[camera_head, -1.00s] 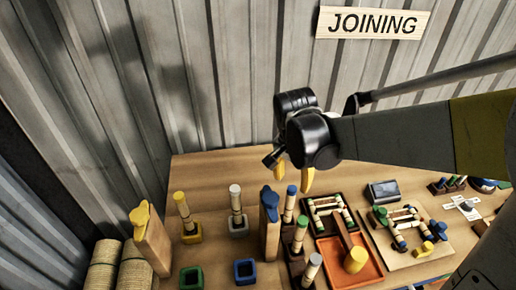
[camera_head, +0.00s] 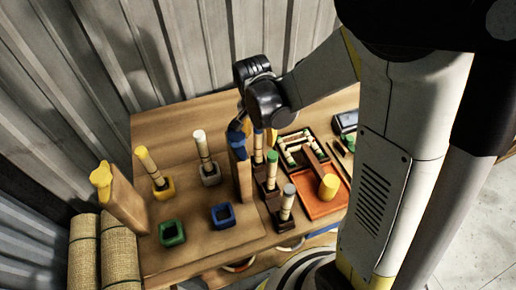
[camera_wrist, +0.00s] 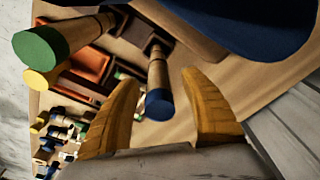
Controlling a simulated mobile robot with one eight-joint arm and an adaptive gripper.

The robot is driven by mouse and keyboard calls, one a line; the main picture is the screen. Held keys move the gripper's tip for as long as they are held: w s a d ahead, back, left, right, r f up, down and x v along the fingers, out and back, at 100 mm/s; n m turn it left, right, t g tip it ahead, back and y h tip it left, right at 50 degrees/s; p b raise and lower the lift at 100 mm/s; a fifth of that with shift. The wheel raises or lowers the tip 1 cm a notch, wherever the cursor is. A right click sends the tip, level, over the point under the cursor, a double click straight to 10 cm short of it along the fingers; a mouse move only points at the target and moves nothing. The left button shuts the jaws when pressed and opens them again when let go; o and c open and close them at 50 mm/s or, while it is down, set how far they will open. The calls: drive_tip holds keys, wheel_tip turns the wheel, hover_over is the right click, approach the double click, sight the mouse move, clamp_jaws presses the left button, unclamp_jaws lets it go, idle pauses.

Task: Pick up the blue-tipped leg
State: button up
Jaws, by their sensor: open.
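The blue-tipped leg (camera_head: 258,149) stands in a dark brown holder behind the tall post with the blue top, partly hidden in the head view. In the wrist view the leg (camera_wrist: 158,76) shows its blue end toward the camera, between my two yellow fingers. My gripper (camera_wrist: 161,82) is open around the line of the leg, with a visible gap on both sides. In the head view my gripper (camera_head: 251,127) is above the leg, and its fingers are partly hidden by the post's blue top.
The blue-topped post (camera_head: 241,172) stands close beside my gripper; its blue top (camera_wrist: 255,22) looms large in the wrist view. A green-tipped leg (camera_head: 271,168) and grey-tipped leg (camera_head: 288,200) stand nearby. An orange tray (camera_head: 308,207) lies right. Empty green (camera_head: 172,232) and blue (camera_head: 222,215) sockets sit in front.

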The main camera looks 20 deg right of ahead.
clamp_jaws()
idle(0.3)
